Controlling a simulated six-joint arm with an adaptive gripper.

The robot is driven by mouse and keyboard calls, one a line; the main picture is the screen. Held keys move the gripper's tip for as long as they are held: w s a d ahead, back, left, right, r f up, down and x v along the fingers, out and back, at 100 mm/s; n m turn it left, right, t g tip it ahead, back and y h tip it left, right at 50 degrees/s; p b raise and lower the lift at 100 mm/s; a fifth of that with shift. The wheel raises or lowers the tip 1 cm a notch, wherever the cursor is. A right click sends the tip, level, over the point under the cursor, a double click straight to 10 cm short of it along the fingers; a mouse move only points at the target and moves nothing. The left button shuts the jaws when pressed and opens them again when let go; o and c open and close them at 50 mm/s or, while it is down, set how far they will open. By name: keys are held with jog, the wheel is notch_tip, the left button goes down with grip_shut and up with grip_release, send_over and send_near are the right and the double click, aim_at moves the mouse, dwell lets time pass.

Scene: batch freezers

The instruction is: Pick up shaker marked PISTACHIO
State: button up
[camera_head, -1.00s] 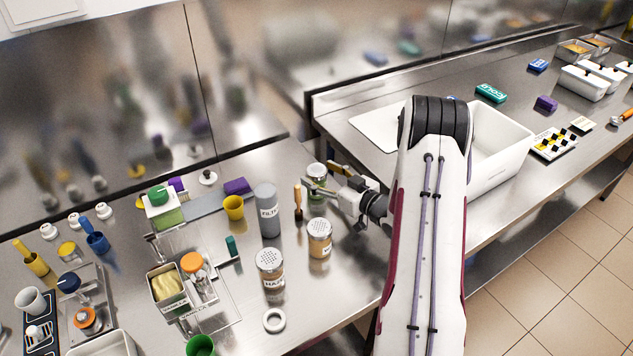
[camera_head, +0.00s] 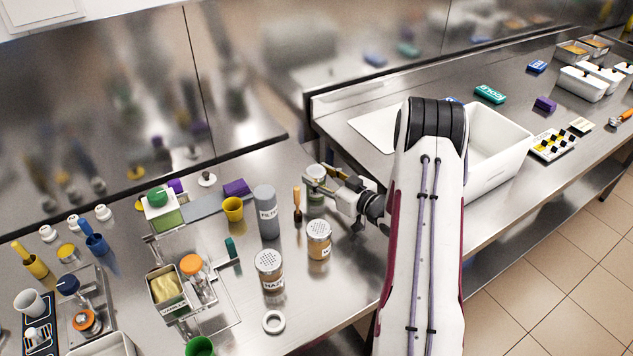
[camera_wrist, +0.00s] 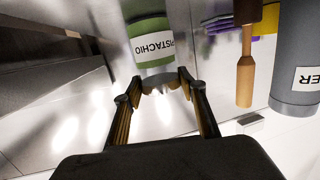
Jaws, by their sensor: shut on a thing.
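The shaker marked PISTACHIO (camera_wrist: 152,42) has a green body and a white label, whose lettering is upside down in the wrist view. In the head view the shaker (camera_head: 316,198) stands upright at the back of the counter, partly hidden by my fingers. My gripper (camera_wrist: 158,84) is shut on it near its metal-coloured lid end. In the head view my gripper (camera_head: 316,182) reaches it from the right. I cannot tell whether its base touches the counter.
A wooden-handled tool (camera_head: 297,205) and a grey FILTER bottle (camera_head: 267,212) stand close to the left. Two shakers with tan contents, one (camera_head: 319,240) nearer the gripper and one (camera_head: 269,271) farther left, stand in front. A white bin (camera_head: 498,150) is right of my arm.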

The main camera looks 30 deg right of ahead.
jog(key=shift+r, duration=0.2)
jog(key=shift+r, duration=4.85)
jog(key=shift+d, duration=0.1)
